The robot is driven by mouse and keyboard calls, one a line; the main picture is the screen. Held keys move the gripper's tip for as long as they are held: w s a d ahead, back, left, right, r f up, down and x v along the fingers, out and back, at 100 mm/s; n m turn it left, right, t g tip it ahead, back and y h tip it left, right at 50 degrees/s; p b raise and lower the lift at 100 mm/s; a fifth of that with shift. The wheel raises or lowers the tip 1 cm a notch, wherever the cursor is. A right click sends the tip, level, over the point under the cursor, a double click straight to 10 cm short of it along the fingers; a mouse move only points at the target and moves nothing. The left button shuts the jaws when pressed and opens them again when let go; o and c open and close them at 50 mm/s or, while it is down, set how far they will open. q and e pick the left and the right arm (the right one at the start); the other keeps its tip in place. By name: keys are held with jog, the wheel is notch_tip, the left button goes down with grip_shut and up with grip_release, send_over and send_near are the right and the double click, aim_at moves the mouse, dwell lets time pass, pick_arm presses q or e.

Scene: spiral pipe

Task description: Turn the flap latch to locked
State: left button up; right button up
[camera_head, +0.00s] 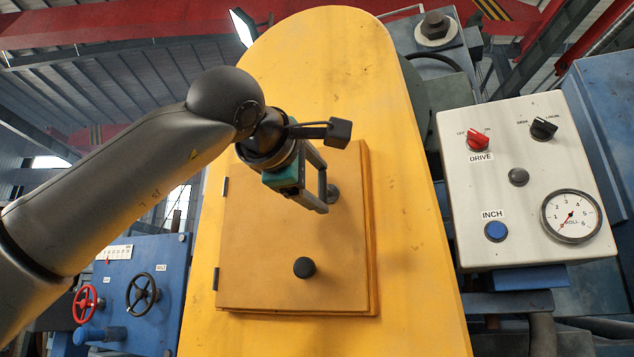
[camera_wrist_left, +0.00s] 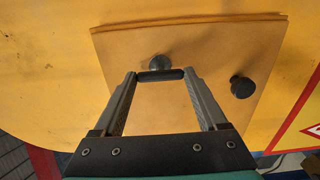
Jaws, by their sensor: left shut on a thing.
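The flap (camera_head: 265,240) is an orange square door on the yellow machine housing, closed flat, with hinges at its left edge. The latch (camera_head: 333,192) is a dark round piece near the flap's upper right, partly hidden by my left gripper (camera_head: 322,188). In the left wrist view the latch (camera_wrist_left: 160,62) has a dark bar, which spans between the fingertips of my left gripper (camera_wrist_left: 161,76). The gripper is shut on this bar's ends. A black round knob (camera_head: 305,267) sits lower on the flap. My right gripper is not in view.
A white control panel (camera_head: 525,180) with a red switch, blue button and dial stands at the right. A blue box (camera_head: 140,290) with red and black handwheels is at the lower left. The yellow housing (camera_head: 420,260) is bare right of the flap.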

pick_arm(q)
jog(key=o, duration=1.3)
jog(key=b+v, duration=0.3)
jog(key=v, duration=1.2)
jog(key=shift+s, duration=0.15)
jog(key=shift+f, duration=0.1)
